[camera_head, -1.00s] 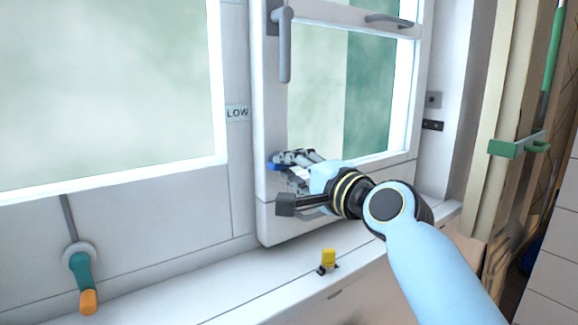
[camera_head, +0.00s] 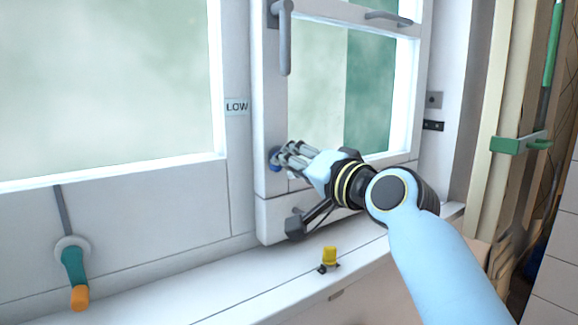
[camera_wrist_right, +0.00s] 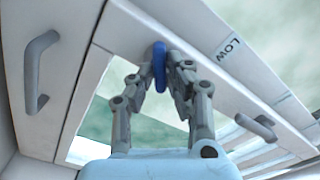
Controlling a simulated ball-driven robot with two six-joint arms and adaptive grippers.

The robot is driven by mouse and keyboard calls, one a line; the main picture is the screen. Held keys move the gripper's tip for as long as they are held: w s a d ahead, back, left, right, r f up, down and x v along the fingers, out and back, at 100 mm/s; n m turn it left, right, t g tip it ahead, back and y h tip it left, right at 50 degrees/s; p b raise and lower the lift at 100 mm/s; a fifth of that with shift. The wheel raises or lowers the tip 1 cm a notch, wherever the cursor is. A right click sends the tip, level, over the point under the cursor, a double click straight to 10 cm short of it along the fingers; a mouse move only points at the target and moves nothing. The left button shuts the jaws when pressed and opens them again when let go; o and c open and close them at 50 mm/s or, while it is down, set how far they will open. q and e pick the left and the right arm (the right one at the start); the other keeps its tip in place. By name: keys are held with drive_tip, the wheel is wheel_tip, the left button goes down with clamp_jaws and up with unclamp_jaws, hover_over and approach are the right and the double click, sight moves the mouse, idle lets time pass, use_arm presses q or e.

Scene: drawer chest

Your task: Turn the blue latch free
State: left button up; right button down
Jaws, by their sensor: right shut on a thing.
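The blue latch (camera_head: 275,160) sits on the lower left part of the small window's white frame, partly hidden by my fingers. In the right wrist view the latch (camera_wrist_right: 159,66) stands as a narrow upright blue piece between the fingertips. My right gripper (camera_head: 281,155) is shut on the latch, with a finger on each side of it in the wrist view (camera_wrist_right: 163,72). My left gripper is not in view.
A grey handle (camera_head: 285,40) hangs on the frame above the latch. A yellow-topped piece (camera_head: 329,256) stands on the white sill below my right arm. A teal handle with an orange end (camera_head: 76,275) is at lower left. A LOW label (camera_head: 237,107) is left of the window.

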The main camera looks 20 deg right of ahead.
drive_tip(key=shift+f+n, duration=0.1)
drive_tip(key=shift+n, duration=0.8)
drive_tip(key=shift+b, duration=0.35)
drive_tip(key=shift+n+b, duration=0.9)
drive_tip(key=shift+n, duration=1.4)
